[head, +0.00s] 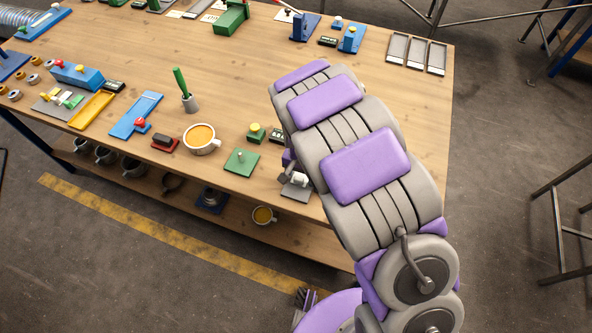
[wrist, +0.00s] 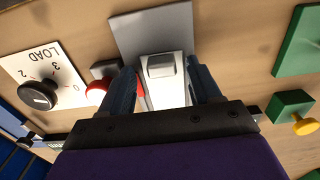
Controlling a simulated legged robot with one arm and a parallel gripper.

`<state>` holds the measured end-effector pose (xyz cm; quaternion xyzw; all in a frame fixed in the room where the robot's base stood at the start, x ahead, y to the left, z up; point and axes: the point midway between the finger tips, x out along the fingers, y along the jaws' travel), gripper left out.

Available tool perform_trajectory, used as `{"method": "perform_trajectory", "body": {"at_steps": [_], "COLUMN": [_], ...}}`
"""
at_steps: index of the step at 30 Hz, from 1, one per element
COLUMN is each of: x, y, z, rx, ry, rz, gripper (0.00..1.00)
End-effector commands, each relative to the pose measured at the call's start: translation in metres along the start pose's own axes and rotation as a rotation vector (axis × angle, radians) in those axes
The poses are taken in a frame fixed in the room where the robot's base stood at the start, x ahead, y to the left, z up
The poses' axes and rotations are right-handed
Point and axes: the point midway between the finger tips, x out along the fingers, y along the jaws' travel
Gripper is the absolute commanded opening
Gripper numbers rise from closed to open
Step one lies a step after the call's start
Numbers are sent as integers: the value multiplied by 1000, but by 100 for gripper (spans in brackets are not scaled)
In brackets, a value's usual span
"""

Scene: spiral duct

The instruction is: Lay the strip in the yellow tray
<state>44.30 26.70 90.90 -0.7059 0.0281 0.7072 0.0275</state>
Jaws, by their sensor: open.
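The narrow yellow tray (head: 91,111) lies near the left front edge of the table in the head view and looks empty. I cannot clearly pick out the strip. A blue board (head: 136,114) with a pale line along it lies to the right of the tray. My gripper (wrist: 165,88) is open in the wrist view, its two dark fingers either side of a white fixture (wrist: 163,68) with a grey square top and a red edge. The fixture stands at a grey plate (wrist: 140,32). In the head view my arm hides most of the gripper.
A white LOAD dial plate (wrist: 45,75) with a black knob and a red button (wrist: 98,88) are left of the fingers. A green block with a yellow knob (wrist: 296,112) is at right. The table's middle is clear.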

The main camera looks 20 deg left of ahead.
Motion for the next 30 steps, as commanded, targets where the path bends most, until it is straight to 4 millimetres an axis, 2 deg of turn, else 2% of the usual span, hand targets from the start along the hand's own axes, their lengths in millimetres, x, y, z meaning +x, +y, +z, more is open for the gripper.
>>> {"method": "perform_trajectory", "body": {"at_steps": [6, 12, 25, 26, 30], "x": [2, 3, 0, 0, 1], "y": [-6, -10, -2, -3, -6], "z": [0, 0, 0, 0, 0], "rx": [-1, -1, 0, 0, -1], "ry": [2, 2, 0, 1, 2], "rz": [6, 10, 2, 2, 6], "gripper": [62, 43, 2, 30, 17]}}
